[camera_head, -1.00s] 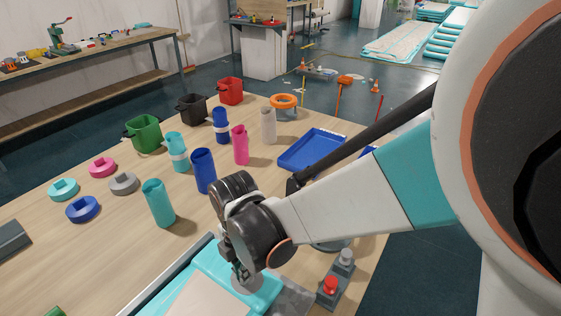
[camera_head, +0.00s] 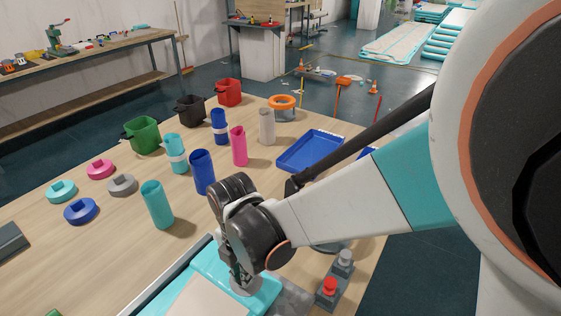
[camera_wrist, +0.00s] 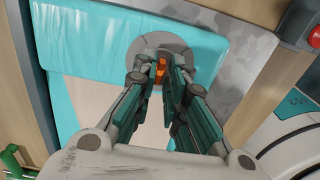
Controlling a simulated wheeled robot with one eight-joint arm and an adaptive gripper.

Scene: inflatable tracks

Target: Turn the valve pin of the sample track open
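The sample track (camera_head: 200,282) is a turquoise inflatable with a pale middle, lying at the front of the table. It also shows in the wrist view (camera_wrist: 85,45). A round grey valve (camera_wrist: 138,50) sits on it near its edge, with a small orange valve pin (camera_wrist: 160,68) at its middle. My gripper (camera_wrist: 161,75) points down at the valve, with its fingertips on either side of the pin. Whether the fingers touch the pin cannot be told. In the head view my gripper (camera_head: 239,283) is over the valve and mostly hides it.
A grey box with a red button (camera_head: 330,286) stands right of the track, near the table edge. Several cylinders, including a teal one (camera_head: 157,205), stand behind my gripper. A blue tray (camera_head: 310,152) lies farther back.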

